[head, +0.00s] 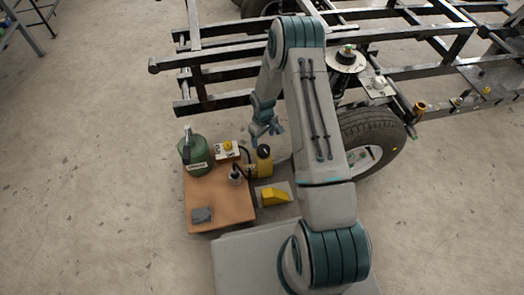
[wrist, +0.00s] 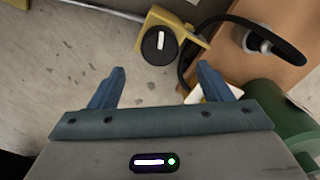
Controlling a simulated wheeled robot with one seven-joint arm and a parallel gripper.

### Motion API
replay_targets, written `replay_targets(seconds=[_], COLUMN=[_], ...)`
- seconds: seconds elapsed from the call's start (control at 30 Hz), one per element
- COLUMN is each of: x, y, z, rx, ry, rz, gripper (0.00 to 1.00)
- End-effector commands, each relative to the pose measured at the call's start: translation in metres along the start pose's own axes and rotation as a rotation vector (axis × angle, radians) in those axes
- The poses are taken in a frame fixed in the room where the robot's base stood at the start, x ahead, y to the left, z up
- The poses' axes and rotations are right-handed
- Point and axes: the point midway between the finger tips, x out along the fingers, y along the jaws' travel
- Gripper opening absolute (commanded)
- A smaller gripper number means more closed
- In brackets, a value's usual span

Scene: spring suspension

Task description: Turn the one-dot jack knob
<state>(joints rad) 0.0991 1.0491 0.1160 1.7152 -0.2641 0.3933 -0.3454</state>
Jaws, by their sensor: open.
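My gripper (head: 264,133) hangs above the gap between the wooden-topped table and the wheel, fingers apart and empty. In the wrist view its blue fingers (wrist: 160,82) are spread. A yellow unit (head: 264,166) with a round black knob (head: 264,151) stands just below it. In the wrist view the black knob (wrist: 160,43) has a white bar and lies beyond the fingertips, apart from them. A white box with a yellow knob (head: 228,146) stands at the table's back edge. Its dark front marks are too small to read, and I see no clear single dot on the black knob.
The wheel (head: 372,140) and black frame (head: 215,88) stand close behind. Open floor lies left.

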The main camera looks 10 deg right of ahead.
Motion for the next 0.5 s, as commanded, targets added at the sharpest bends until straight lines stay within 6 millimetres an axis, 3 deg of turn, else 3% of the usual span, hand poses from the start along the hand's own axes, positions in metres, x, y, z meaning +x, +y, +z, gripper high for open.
replay_targets(seconds=[0.03,0.2,0.5], x=[0.017,0.051,0.081], y=[0.000,0.000,0.000], z=[0.000,0.000,0.000], rx=[0.000,0.001,0.000], ry=[-0.002,-0.001,0.000], rz=[-0.001,0.000,0.001], gripper=[0.72,0.72,0.72])
